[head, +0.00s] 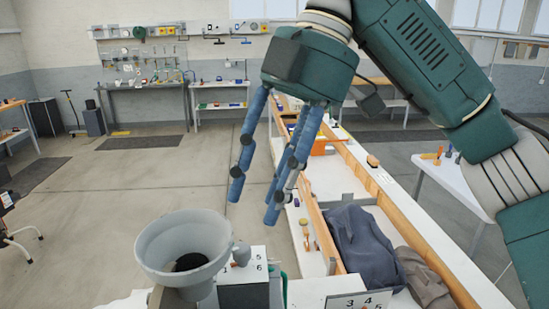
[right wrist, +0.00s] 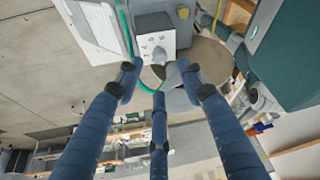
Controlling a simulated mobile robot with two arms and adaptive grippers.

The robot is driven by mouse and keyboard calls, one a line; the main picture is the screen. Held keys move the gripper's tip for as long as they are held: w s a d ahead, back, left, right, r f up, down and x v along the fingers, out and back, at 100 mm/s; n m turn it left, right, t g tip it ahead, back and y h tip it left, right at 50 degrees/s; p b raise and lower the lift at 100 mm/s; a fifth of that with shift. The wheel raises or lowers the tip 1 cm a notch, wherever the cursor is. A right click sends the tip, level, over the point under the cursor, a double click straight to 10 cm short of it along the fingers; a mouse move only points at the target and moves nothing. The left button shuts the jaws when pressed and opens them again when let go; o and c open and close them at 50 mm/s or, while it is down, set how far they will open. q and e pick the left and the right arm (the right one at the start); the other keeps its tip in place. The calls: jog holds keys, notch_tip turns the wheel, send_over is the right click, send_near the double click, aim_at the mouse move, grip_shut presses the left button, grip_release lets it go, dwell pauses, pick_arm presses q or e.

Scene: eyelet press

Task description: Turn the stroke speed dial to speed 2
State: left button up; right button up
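The stroke speed dial appears to be the small grey knob (head: 241,254) on a white numbered panel (head: 258,254) at the bottom of the head view. Digits 1, 5 and 6 show there; I cannot read its setting. The numbered panel also shows in the right wrist view (right wrist: 172,42), beyond my fingertips. My right gripper (head: 254,203) has blue fingers spread apart, with nothing held. It hangs above and behind the panel, apart from it. In the right wrist view the gripper (right wrist: 160,80) points toward the panel. My left gripper is not in view.
A wide grey funnel (head: 160,245) stands just left of the dial. A second numbered plate (head: 362,301) shows at the bottom edge. A long bench (head: 400,225) with dark cloth (head: 362,245) runs along the right. Open floor lies behind the funnel.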

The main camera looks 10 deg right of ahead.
aim_at(243, 246)
jog(key=v, duration=0.4)
jog(key=shift+d+r, duration=0.1)
jog(key=shift+r, duration=0.3)
jog(key=shift+f, duration=0.25)
jog(key=shift+c, duration=1.4)
jog(key=shift+m, duration=0.4)
jog(key=x, duration=1.1)
jog(key=shift+a+f, duration=0.2)
jog(key=shift+f, duration=0.15)
grip_shut()
